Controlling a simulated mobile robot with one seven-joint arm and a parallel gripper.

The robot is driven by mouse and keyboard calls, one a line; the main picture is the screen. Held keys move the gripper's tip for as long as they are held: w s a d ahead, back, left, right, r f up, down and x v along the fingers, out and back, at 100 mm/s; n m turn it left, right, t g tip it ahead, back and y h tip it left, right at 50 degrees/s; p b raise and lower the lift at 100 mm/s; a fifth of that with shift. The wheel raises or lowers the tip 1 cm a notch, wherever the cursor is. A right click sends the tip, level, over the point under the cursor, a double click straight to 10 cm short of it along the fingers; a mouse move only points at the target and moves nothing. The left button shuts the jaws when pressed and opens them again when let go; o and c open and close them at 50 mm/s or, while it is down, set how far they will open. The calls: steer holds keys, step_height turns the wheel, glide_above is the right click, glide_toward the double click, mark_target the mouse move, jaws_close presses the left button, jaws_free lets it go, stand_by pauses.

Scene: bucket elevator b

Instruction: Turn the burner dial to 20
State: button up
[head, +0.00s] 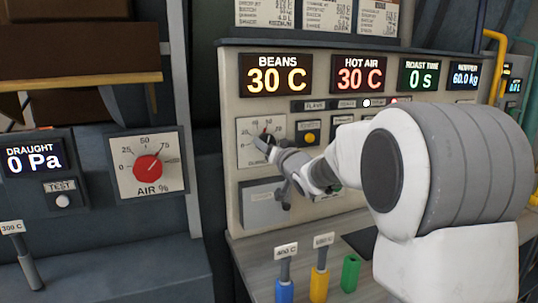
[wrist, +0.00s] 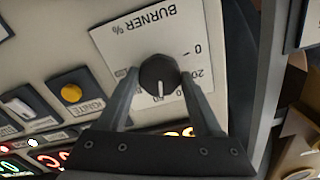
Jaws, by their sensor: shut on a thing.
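The burner dial (wrist: 160,75) is a round black knob on a white plate (wrist: 125,38) marked BURNER %. The plate appears upside down in the wrist view. My gripper (wrist: 163,82) is shut on the knob, one finger on each side. The knob's white pointer line points nearly straight down in the wrist view, away from the 0 at the right. A number that looks like 20 is at the lower right, partly behind a finger. The numbers below the knob are largely hidden.
A yellow IGNITE button (wrist: 71,93) sits beside the burner plate. The BEANS display (head: 276,75) and HOT AIR display (head: 359,74) both read 30 C. A red AIR % dial (head: 148,169) is on the left. Coloured handles, including a blue one (head: 285,291), stand on the ledge below.

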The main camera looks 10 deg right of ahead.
steer(key=shift+n+b, duration=3.85)
steer(key=shift+n, duration=3.25)
steer(key=o, duration=1.4)
steer(key=shift+c, duration=0.2)
steer(key=s+d+p, duration=0.1)
steer(key=s, duration=0.7)
steer(key=s+d+p, duration=0.1)
steer(key=s+d, duration=0.1)
steer(key=s, duration=0.7)
steer(key=shift+d, duration=0.25)
